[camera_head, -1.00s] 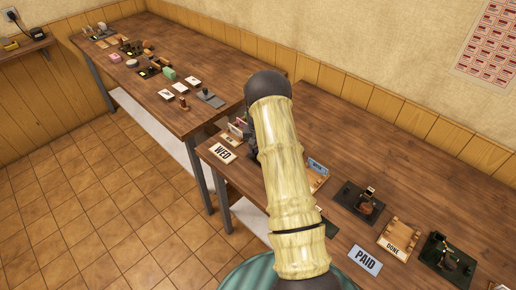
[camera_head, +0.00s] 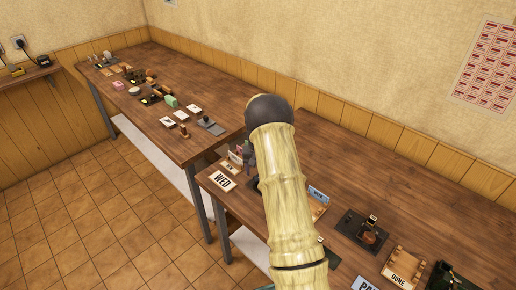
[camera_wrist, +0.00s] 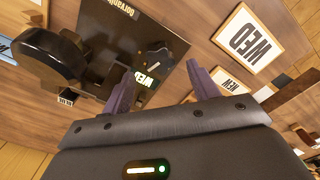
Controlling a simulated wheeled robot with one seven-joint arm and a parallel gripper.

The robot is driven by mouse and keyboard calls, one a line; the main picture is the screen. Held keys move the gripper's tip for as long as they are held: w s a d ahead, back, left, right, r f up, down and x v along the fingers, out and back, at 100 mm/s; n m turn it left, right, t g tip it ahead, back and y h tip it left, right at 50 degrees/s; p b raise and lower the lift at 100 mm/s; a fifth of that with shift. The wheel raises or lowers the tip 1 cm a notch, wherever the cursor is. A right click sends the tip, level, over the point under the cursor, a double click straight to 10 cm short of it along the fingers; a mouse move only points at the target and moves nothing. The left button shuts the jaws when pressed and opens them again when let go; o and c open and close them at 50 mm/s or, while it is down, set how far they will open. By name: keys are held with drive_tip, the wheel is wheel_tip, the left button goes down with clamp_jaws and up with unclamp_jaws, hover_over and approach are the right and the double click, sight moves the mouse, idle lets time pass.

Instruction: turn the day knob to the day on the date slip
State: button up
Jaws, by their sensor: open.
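My gripper (camera_wrist: 160,67) shows in the wrist view with its two purple fingers apart. A small dark knob (camera_wrist: 153,58) on the black plate (camera_wrist: 98,42) lies between and beyond the fingertips; I cannot tell whether they touch it. A white window reading WED (camera_wrist: 145,80) shows beside the knob, close to the left finger. A framed white card reading WED (camera_wrist: 248,40) lies right of the plate. In the head view the WED card (camera_head: 222,181) is at the table's near left corner. My arm hides most of the knob's device there.
A large black round part (camera_wrist: 45,55) stands at the left in the wrist view. A card marked NEW (camera_wrist: 228,80) is by the right finger. In the head view, a DONE tray (camera_head: 402,265) and a dark stamp device (camera_head: 362,232) stand to the right.

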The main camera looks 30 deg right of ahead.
wheel_tip(320, 180, up, 14)
drive_tip(key=b, duration=0.1)
drive_tip(key=shift+b, duration=0.3)
drive_tip(key=shift+a, duration=0.1)
drive_tip(key=s+a+n+t, duration=0.1)
drive_tip(key=s+a, duration=0.5)
drive_tip(key=s, duration=0.3)
drive_tip(key=s+a+r+n, duration=0.1)
drive_tip(key=s+a+n, duration=0.1)
drive_tip(key=s+a, duration=0.4)
drive_tip(key=s+a+n+t, duration=0.1)
drive_tip(key=s+a, duration=0.5)
drive_tip(key=s, duration=0.6)
drive_tip(key=shift+s+r+n+t+p, duration=0.2)
drive_tip(key=shift+r+n+t+p, duration=0.1)
drive_tip(key=shift+n+p, duration=0.15)
